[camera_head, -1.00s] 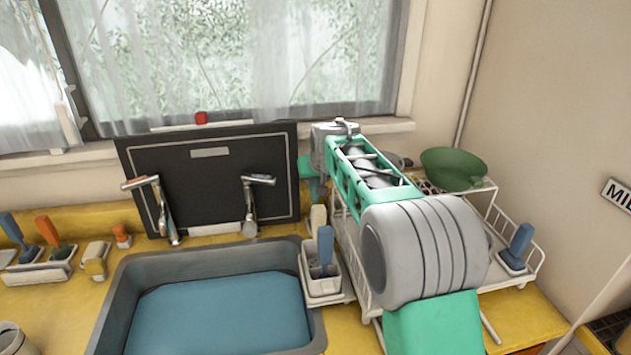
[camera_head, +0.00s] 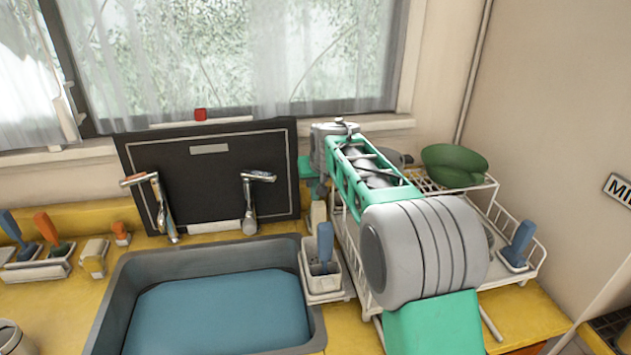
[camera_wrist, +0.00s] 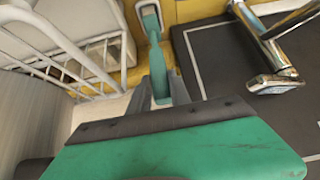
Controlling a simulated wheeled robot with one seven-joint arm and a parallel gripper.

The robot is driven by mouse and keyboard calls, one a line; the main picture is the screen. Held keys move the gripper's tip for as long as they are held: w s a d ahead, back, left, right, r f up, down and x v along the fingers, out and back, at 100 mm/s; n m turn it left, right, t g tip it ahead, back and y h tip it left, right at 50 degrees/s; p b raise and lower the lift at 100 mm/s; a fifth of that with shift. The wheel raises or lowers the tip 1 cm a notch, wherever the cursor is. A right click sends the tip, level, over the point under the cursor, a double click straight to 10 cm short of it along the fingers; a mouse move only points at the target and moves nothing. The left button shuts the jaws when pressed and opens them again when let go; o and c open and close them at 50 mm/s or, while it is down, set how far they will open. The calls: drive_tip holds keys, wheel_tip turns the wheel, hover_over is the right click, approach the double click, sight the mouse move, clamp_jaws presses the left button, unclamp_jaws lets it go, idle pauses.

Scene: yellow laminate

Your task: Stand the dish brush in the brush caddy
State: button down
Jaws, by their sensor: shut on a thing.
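In the wrist view my gripper (camera_wrist: 165,88) is shut on the teal handle of a brush (camera_wrist: 154,58), which points away from me. Its teal head with a pale rim (camera_wrist: 151,18) is at the far end. In the head view my gripper (camera_head: 312,188) is at the back, left of the dish rack and beside the black panel; the fingers and the held brush are hard to make out there. A white caddy (camera_head: 322,284) stands at the sink's right edge, nearer than my gripper, with a blue-handled brush (camera_head: 326,245) upright in it.
A white dish rack (camera_head: 500,217) with a green bowl (camera_head: 454,164) lies right of my arm. Another blue brush (camera_head: 518,245) stands at its right end. The sink (camera_head: 215,312) lies left, with two taps (camera_head: 250,205) behind it. A second caddy (camera_head: 38,270) with brushes is far left.

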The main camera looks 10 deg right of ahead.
drive_tip(key=shift+f, duration=0.15)
drive_tip(key=shift+f+b, duration=0.25)
drive_tip(key=shift+b, duration=0.1)
drive_tip(key=c, duration=1.1)
unclamp_jaws()
drive_tip(key=shift+c, duration=0.7)
drive_tip(key=w+p+v, duration=0.1)
drive_tip(key=p+v, duration=0.1)
drive_tip(key=v, duration=0.6)
drive_tip(key=shift+s+r, duration=0.25)
drive_tip(key=shift+r, duration=0.35)
